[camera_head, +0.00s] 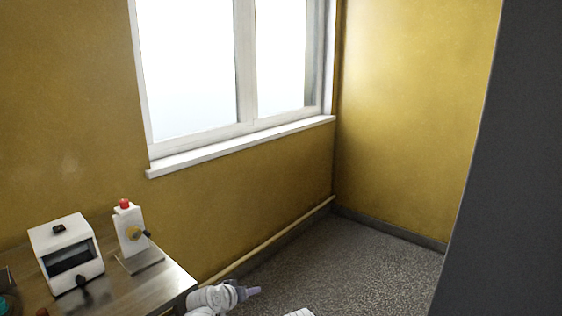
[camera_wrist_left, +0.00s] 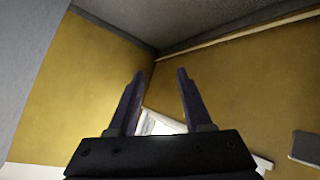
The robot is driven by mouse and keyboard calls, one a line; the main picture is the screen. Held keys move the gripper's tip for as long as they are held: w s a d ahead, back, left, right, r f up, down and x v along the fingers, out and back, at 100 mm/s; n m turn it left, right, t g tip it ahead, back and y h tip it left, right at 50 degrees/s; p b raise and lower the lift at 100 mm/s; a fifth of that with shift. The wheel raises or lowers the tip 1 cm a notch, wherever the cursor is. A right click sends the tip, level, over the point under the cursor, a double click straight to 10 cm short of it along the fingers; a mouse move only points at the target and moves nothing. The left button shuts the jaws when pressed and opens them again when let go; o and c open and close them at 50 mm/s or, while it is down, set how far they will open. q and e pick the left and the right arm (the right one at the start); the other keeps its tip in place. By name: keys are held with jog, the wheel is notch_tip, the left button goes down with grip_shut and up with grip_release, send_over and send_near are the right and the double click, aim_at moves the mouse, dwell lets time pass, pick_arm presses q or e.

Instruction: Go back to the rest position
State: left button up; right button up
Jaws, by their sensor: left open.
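My left gripper (camera_head: 250,292) is at the bottom edge of the head view, beside the right end of the steel table, and points to the right over the floor. In the left wrist view its two dark fingers (camera_wrist_left: 160,75) stand apart with nothing between them. Behind them are the yellow walls and the floor. My right gripper is not in view.
A steel table (camera_head: 178,283) at lower left bears a white box-shaped device (camera_head: 66,248) and a white stand with a red knob (camera_head: 128,228). A large dark grey surface (camera_head: 505,190) fills the right side. The speckled floor (camera_head: 370,255) between is clear.

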pick_arm(q)
jog(key=s+a+f+g+y, duration=0.2)
jog(key=s+a+f+g, duration=0.15)
jog(key=s, duration=0.45)
jog(key=s+a+f+g+y, duration=0.2)
jog(key=s+a+f+g, duration=0.1)
jog(key=s+f+g, duration=0.3)
jog(key=s+d+r+m+y+p, duration=0.1)
jog(key=s+d+r+m+p, duration=0.1)
jog(key=s+d+r+p, duration=0.2)
jog(key=s+d+r+m+p, duration=0.2)
jog(key=s+d+r+p, duration=0.2)
jog(key=d+r+p, duration=0.2)
notch_tip(320, 180, up, 3)
jog(key=shift+s+d+f+m+y+p, duration=0.1)
jog(key=shift+s+d+m+y+p, duration=0.2)
jog(key=shift+p, duration=0.65)
jog(key=shift+w+a, duration=0.1)
